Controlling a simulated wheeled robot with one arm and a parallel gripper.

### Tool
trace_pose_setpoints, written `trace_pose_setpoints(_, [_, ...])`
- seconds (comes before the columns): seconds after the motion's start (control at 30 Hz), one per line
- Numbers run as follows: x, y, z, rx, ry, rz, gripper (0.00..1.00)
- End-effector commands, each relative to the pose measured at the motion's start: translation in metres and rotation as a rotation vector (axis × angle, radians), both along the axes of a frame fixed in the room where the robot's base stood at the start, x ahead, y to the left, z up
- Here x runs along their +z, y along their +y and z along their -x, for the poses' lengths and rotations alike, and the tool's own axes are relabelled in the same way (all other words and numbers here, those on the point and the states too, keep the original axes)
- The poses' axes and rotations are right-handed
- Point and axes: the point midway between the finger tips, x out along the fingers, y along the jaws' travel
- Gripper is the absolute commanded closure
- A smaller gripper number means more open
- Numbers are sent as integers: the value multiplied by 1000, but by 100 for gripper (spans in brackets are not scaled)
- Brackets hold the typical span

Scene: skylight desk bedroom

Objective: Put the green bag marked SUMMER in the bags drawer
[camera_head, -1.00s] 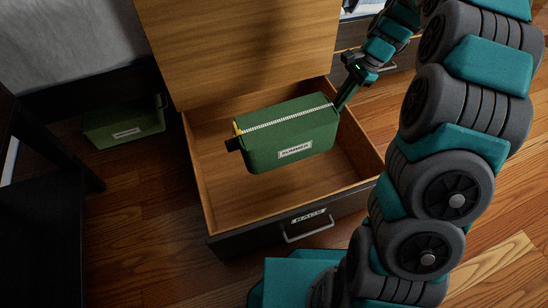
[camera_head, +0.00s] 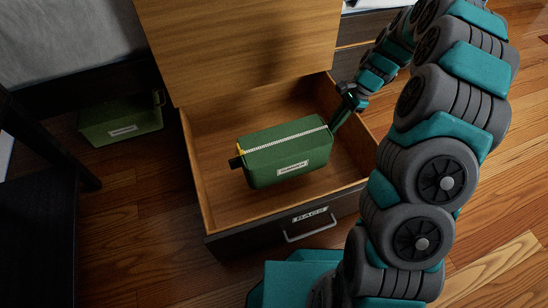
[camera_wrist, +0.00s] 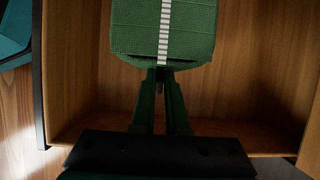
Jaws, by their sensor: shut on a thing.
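The green bag (camera_head: 286,158) with a pale label and a white zip along its top is inside the outline of the open drawer (camera_head: 222,243), whose front plate reads BAGS. The label's text is too small to read surely. My gripper (camera_head: 334,122) is shut on the bag's right end. In the wrist view the bag (camera_wrist: 165,30) fills the top middle, and my gripper's fingers (camera_wrist: 160,75) meet its near end. The drawer's wooden inside (camera_wrist: 240,95) shows around it. I cannot tell whether the bag touches the drawer floor.
A second green bag (camera_head: 122,123) with a pale label lies on the floor at left, by the bed. A dark piece of furniture (camera_head: 40,200) stands at the left edge. A wooden panel (camera_head: 240,45) rises behind the drawer.

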Motion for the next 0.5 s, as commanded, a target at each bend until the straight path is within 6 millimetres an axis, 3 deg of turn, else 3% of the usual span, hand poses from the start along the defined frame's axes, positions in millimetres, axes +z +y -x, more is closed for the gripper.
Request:
trace_pose_setpoints(0.33, [-3, -1, 1, -4, 18, -31, 100])
trace_pose_setpoints(0.5, [-23, -1, 2, -4, 21, -31, 100])
